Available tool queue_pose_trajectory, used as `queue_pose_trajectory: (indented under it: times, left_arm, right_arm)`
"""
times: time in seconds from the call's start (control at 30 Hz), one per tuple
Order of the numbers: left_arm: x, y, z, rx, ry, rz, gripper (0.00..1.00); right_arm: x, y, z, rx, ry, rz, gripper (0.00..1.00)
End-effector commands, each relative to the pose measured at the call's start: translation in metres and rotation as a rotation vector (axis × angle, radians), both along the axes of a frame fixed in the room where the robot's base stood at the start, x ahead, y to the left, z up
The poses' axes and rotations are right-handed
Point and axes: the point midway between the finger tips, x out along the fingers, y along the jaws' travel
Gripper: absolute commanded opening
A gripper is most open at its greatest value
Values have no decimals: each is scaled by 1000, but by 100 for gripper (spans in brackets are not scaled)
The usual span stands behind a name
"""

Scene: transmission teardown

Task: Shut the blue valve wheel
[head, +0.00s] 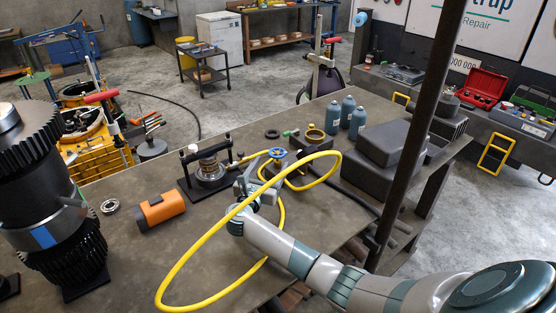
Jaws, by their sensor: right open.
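The small blue valve wheel (277,153) sits on the workbench (190,240), near its middle, beside a yellow hose (175,270). My right gripper (258,171) is just in front of the wheel and a little to its left, with its jaws apart. I see no contact between gripper and wheel, but the exact gap cannot be judged. The hose crosses the view around the gripper and partly hides it. Whether the valve is open or closed cannot be told. My left gripper is not in view.
A black press-like fixture (208,172) stands left of the wheel. An orange cylinder (162,208) and a large dark gear stack (45,190) are further left. Blue bottles (348,108) and dark grey cases (383,145) stand right. A dark post (415,130) rises at the right.

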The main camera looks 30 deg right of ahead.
Motion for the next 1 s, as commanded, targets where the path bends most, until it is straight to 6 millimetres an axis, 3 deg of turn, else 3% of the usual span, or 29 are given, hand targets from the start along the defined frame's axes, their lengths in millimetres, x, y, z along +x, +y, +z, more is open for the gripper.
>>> queue_pose_trajectory:
  times: [0.03,0.2,0.5,1.0]
  left_arm:
    - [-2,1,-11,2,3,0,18]
    - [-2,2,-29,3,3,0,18]
    - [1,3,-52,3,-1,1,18]
    - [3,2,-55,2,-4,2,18]
  right_arm:
    - [6,-7,-5,0,-1,0,68]
    - [23,-29,-5,0,-1,-1,68]
    - [44,-57,-3,-1,-1,-1,68]
    - [50,-64,0,1,1,0,68]
